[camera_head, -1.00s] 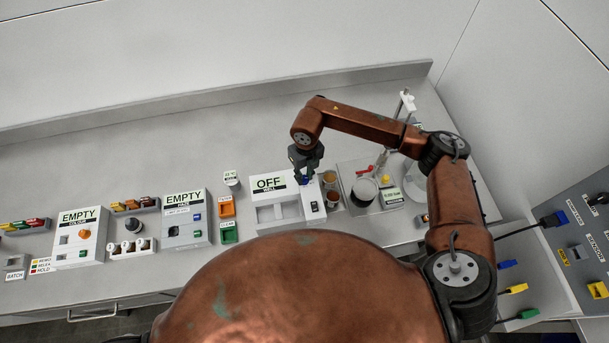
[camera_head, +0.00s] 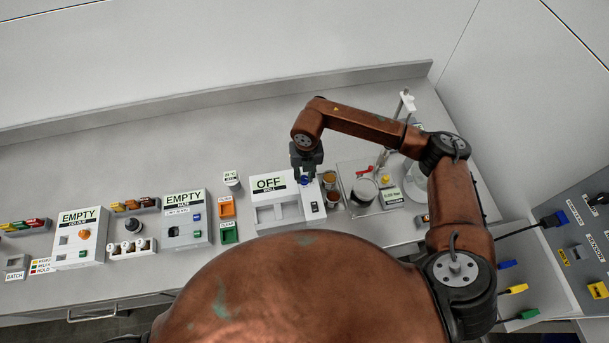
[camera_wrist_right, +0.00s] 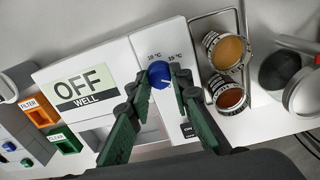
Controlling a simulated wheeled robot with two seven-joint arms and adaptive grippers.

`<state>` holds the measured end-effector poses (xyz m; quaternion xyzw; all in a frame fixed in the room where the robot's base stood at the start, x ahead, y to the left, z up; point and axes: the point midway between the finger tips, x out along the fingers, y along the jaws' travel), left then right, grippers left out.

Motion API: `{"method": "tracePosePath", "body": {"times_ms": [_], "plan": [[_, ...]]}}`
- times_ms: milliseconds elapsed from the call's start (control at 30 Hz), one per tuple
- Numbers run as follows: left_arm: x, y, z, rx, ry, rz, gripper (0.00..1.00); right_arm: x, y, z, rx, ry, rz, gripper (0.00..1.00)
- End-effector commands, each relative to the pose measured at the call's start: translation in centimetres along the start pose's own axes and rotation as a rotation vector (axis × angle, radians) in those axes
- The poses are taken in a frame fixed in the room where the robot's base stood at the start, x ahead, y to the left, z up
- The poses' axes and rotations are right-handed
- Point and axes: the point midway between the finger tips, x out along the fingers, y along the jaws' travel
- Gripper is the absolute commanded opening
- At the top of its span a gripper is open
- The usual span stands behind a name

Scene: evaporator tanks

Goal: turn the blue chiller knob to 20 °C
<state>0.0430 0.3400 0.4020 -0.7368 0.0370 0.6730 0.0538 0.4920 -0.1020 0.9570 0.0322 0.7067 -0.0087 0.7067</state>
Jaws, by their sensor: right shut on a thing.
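The blue chiller knob (camera_wrist_right: 159,73) is on the white unit (camera_head: 266,204) whose display reads OFF, above the word WELL. In the right wrist view, small °C labels flank the knob at upper left and upper right, and a light pointer mark shows on its face; its exact setting is hard to read. My right gripper (camera_wrist_right: 160,80) has its green fingers on either side of the knob, shut on it. In the head view, the right gripper (camera_head: 306,174) comes down on the knob from above. My left gripper is not in view.
A rocker switch (camera_head: 314,208) sits in front of the knob. Two jars of amber and red-brown contents (camera_wrist_right: 226,52) stand close to the right in a wire holder. Orange (camera_head: 227,207) and green (camera_head: 229,232) trays lie left of the unit. The bench behind is clear.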

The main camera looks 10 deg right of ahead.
Motion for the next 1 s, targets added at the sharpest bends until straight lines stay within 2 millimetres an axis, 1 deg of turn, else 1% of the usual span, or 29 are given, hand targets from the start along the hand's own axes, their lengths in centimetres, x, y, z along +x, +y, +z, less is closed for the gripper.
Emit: {"method": "tracePosePath", "body": {"times_ms": [167, 200, 433, 767, 867, 967, 1000], "plan": [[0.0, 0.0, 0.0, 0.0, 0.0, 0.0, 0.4, -0.1, -0.1, 0.2, 0.001, -0.004, -0.001, 0.0], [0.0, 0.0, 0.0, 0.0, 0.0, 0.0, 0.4, -0.1, -0.1, 0.2, 0.001, -0.004, -0.001, 0.21], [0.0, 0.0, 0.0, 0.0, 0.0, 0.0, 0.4, -0.1, -0.1, 0.1, -0.001, -0.002, -0.001, 0.37], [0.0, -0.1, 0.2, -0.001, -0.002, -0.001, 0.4, -0.3, 0.0, 0.1, -0.002, -0.002, 0.0, 0.37], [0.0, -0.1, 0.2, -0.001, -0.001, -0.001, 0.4, -1.3, 0.0, 0.2, -0.002, -0.005, 0.001, 0.37], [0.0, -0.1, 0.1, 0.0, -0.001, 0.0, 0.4, -3.0, 0.0, 0.2, -0.003, -0.005, 0.001, 0.37], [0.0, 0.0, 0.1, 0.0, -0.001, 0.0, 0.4, -3.9, 0.0, 0.2, -0.003, -0.006, 0.001, 0.37]]}}
